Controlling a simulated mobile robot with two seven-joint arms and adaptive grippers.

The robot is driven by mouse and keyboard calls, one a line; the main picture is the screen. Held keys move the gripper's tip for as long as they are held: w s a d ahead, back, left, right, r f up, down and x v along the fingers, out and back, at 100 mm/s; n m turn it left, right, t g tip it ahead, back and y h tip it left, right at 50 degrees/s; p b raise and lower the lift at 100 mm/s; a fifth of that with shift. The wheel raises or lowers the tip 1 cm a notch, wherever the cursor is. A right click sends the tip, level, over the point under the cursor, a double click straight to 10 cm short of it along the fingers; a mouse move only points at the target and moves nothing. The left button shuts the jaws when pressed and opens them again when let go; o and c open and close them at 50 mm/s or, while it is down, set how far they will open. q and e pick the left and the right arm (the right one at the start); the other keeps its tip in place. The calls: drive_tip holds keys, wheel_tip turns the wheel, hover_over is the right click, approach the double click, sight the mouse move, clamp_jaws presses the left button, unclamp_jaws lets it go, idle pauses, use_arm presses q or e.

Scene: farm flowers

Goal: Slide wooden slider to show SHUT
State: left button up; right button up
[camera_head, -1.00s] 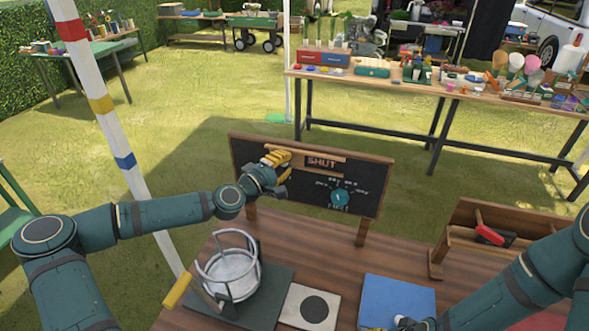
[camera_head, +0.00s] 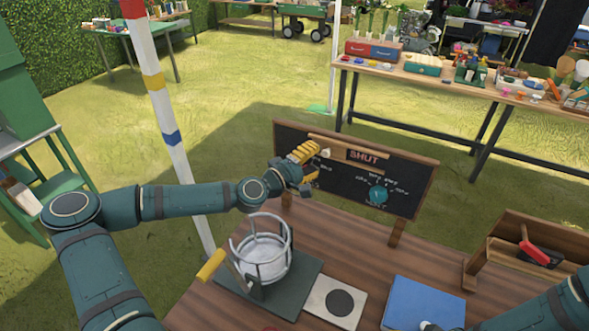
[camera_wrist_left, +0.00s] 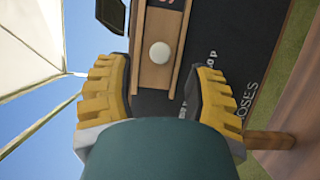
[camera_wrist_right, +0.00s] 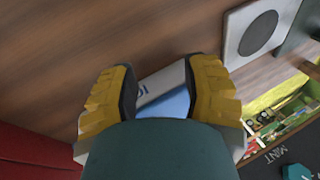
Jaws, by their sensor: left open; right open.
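The wooden slider (camera_wrist_left: 153,72) is a track on the dark sign board (camera_head: 290,140), with a round pale knob (camera_wrist_left: 160,53). The knob also shows in the head view (camera_head: 326,153), just right of my left fingertips. The word SHUT (camera_head: 364,156) shows in the sign's window, right of the knob. My left gripper (camera_head: 307,160) is at the board's left part. In the left wrist view, its open yellow fingers (camera_wrist_left: 165,92) stand on either side of the track, with the knob beyond them, not held. My right gripper (camera_wrist_right: 160,98) is open and empty, over the table near a blue object (camera_wrist_right: 175,100).
The wooden table (camera_head: 375,262) holds a metal ring stand (camera_head: 263,250), a pale tile with a black disc (camera_head: 338,302), a blue box (camera_head: 425,302) and a wooden rack (camera_head: 535,245). A striped pole (camera_head: 165,115) stands left of the board. A teal dial (camera_head: 378,194) sits low on the sign.

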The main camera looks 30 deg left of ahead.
use_arm(q)
drive_tip(key=v, duration=0.7)
drive_tip(key=shift+s, duration=0.3)
drive_tip(key=shift+a, duration=0.1)
